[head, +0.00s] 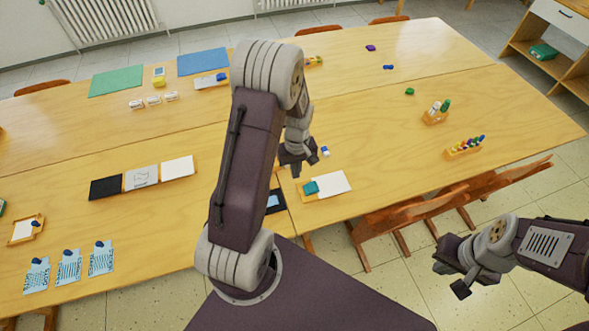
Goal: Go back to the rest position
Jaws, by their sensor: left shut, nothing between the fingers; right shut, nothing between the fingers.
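My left arm rises through the middle of the head view, and its gripper (297,166) hangs over the wooden table near its front edge. The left gripper is shut and holds nothing. It is just behind a wooden tray (308,198) with white paper and a teal block, and beside a small blue-and-white item (324,151). My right gripper (452,277) is at the lower right, over the floor in front of the chairs. It is shut and empty. Part of the table behind my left arm is hidden.
Wooden tables (360,108) carry green and blue mats, cards, and a dark tablet (274,202). Racks of pegs (464,148) and bottles (436,113) stand at the right. Wooden chairs (415,215) line the front edge near my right gripper.

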